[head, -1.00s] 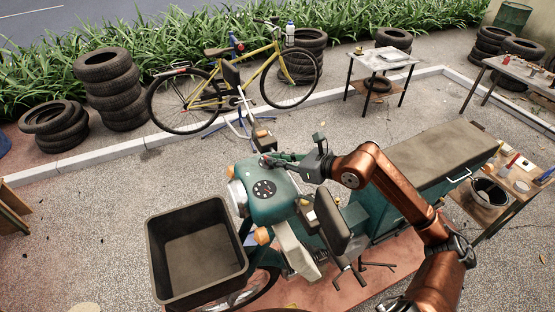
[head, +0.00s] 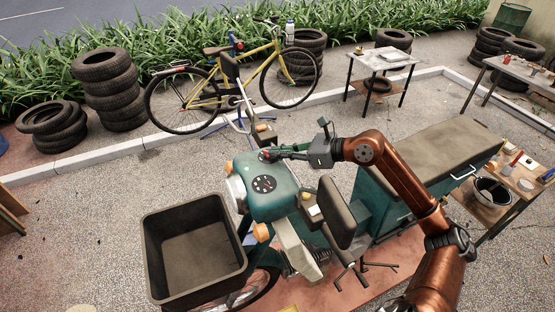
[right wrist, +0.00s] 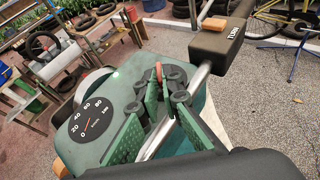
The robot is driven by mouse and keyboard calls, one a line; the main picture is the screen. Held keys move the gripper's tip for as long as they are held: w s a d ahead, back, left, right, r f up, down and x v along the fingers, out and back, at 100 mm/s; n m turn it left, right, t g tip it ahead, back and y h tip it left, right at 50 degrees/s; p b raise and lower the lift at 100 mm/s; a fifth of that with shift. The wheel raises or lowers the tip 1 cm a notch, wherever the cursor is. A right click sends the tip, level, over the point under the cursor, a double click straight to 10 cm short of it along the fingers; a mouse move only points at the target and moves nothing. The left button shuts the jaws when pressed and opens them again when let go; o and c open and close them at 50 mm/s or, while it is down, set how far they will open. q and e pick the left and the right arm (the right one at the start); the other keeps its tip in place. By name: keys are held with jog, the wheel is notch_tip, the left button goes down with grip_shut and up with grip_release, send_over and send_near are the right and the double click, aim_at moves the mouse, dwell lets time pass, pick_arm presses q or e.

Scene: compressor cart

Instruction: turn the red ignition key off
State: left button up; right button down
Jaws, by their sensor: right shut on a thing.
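The red ignition key (right wrist: 158,71) stands on the green console (right wrist: 112,81) of the cart, beside the round speedometer (right wrist: 92,117). My right gripper (right wrist: 164,82) has its green pads closed around the key, with only its reddish top showing between the dark fingertips. In the head view, my right gripper (head: 268,154) reaches in from the right to the far edge of the console. The key is mostly hidden there by the fingers. My left gripper is in neither current view.
A handlebar (right wrist: 202,75) with a dark block-shaped part (right wrist: 217,44) runs close beside the fingers. An open dark bin (head: 193,250) is at the cart's front. A yellow bicycle (head: 230,85) stands behind.

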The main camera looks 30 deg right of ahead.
jog(key=shift+w+d+f+n+g+y+b, duration=0.15)
jog(key=shift+n+g+y+b, duration=0.15)
jog(key=shift+n+y+b, duration=0.2)
jog(key=shift+w+d+f+n+g+y+b, duration=0.15)
jog(key=shift+n+g+y+b, duration=0.15)
jog(key=shift+n+y+b, duration=0.15)
jog(key=n+g, duration=0.1)
jog(key=g+y+b, duration=0.1)
jog(key=n, duration=0.1)
jog(key=shift+w+d+r+n+g+y+b, duration=0.15)
jog(key=shift+w+r+n+g+y+b, duration=0.15)
jog(key=shift+w+n+g+y+b, duration=0.1)
jog(key=shift+w+d+r+n+g+y, duration=0.15)
jog(key=shift+n+g+y, duration=0.2)
jog(key=shift+n+g, duration=0.5)
pick_arm(q)
jog(key=shift+s+f, duration=0.15)
jog(key=shift+f, duration=1.15)
jog(key=shift+s+f, duration=0.1)
jog(key=shift+f, duration=1.2)
pick_arm(e)
jog(key=shift+w+n+g+y, duration=0.15)
jog(key=shift+w+n+g, duration=0.05)
jog(key=shift+n+g, duration=0.7)
jog(key=shift+w+n+g+y, duration=0.15)
jog(key=shift+n+g, duration=0.55)
jog(key=shift+g, duration=0.35)
jog(key=c, duration=2.1)
grip_release()
